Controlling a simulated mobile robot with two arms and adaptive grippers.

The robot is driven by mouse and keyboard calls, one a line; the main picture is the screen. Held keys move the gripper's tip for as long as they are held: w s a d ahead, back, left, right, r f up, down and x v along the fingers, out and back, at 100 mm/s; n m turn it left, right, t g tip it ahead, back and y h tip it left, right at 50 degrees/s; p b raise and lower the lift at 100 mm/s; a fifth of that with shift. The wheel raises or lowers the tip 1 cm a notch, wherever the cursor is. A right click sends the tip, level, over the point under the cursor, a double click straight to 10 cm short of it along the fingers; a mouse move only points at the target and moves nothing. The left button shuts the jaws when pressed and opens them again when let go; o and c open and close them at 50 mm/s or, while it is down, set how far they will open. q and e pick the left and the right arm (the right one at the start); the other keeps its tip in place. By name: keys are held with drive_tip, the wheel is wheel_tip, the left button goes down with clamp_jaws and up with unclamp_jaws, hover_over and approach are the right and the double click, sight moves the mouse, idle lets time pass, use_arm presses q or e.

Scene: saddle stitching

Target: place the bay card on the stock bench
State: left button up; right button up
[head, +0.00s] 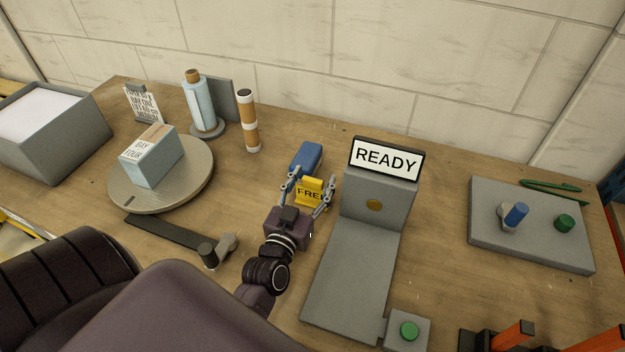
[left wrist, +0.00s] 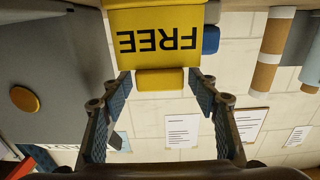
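The bay card, which I take to be the yellow card reading FREE (head: 311,193), is on the wooden bench in the head view, just left of the grey stand with the READY sign. It fills the top middle of the left wrist view (left wrist: 157,36), upside down, with a narrower yellow tab toward me. My left gripper (head: 309,195) is at the card. In the left wrist view its two fingers (left wrist: 160,80) are spread either side of the tab, with small gaps showing. My right gripper is not in view.
A blue block (head: 306,156) lies just behind the card. The READY stand (head: 352,278) is close on the right. At left are a round turntable (head: 190,187) bearing a BAY FOUR box (head: 151,157), a bottle and a striped tube (head: 247,120). A grey board (head: 535,245) lies far right.

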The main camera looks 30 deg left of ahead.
use_arm(q)
drive_tip(key=b+v, duration=0.1)
drive_tip(key=v, duration=1)
drive_tip(key=shift+s+d+r+b, duration=0.1)
drive_tip(key=shift+s+b, duration=0.2)
drive_tip(key=shift+s, duration=0.15)
